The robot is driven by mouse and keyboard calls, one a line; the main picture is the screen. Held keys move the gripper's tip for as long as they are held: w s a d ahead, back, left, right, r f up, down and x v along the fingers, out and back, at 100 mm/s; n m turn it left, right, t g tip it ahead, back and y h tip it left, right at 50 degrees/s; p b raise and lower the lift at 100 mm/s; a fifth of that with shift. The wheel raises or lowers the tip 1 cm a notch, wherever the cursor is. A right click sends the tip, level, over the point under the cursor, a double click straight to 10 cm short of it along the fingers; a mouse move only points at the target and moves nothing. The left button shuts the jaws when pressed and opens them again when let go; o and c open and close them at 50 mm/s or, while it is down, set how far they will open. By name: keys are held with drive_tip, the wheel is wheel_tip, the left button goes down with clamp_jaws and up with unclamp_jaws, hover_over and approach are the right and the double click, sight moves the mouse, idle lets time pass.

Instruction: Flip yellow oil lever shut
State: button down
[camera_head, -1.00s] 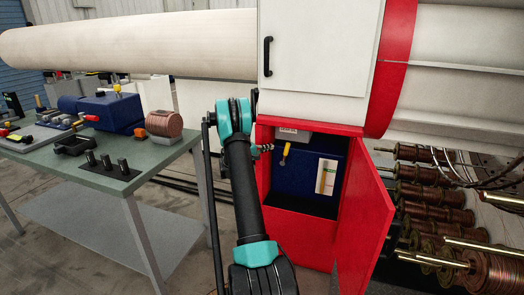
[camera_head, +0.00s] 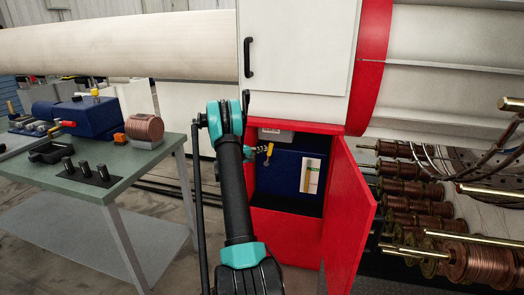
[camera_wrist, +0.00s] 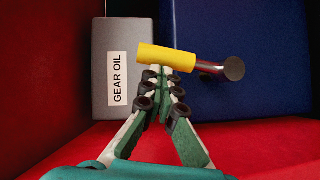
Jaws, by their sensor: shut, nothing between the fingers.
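The yellow oil lever (camera_head: 268,155) is on the front of a dark blue unit (camera_head: 290,178) inside the open red cabinet. In the wrist view the yellow grip (camera_wrist: 163,57) points left, and its metal shaft runs right to a dark round end (camera_wrist: 234,68). My gripper (camera_wrist: 160,70) is shut and empty. Its fingertips are at the near edge of the yellow grip and overlap it in the picture; I cannot tell whether they touch. In the head view my gripper (camera_head: 260,150) is just left of the lever.
A grey box labelled GEAR OIL (camera_wrist: 118,75) is beside the blue unit. The red cabinet door (camera_head: 350,215) stands open on the right. A white panel with a black handle (camera_head: 248,58) is above. A green workbench (camera_head: 130,165) is at left, copper spools (camera_head: 415,210) at right.

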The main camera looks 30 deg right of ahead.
drive_tip(key=shift+s+d+m, duration=0.15)
drive_tip(key=shift+m, duration=0.15)
drive_tip(key=shift+s+d+r+y, duration=0.1)
drive_tip(key=shift+s+d+y, duration=0.1)
drive_tip(key=shift+s+y, duration=0.1)
drive_tip(key=s+d+f+m+t+y, duration=0.4)
drive_tip(key=s+d+f+m+y, duration=0.2)
drive_tip(key=s+m, duration=0.1)
drive_tip(key=shift+s+d+m, duration=0.2)
drive_tip(key=shift+d+m, duration=0.05)
drive_tip(key=shift+m, duration=0.05)
idle(0.8)
drive_tip(key=shift+f, duration=0.2)
idle(0.4)
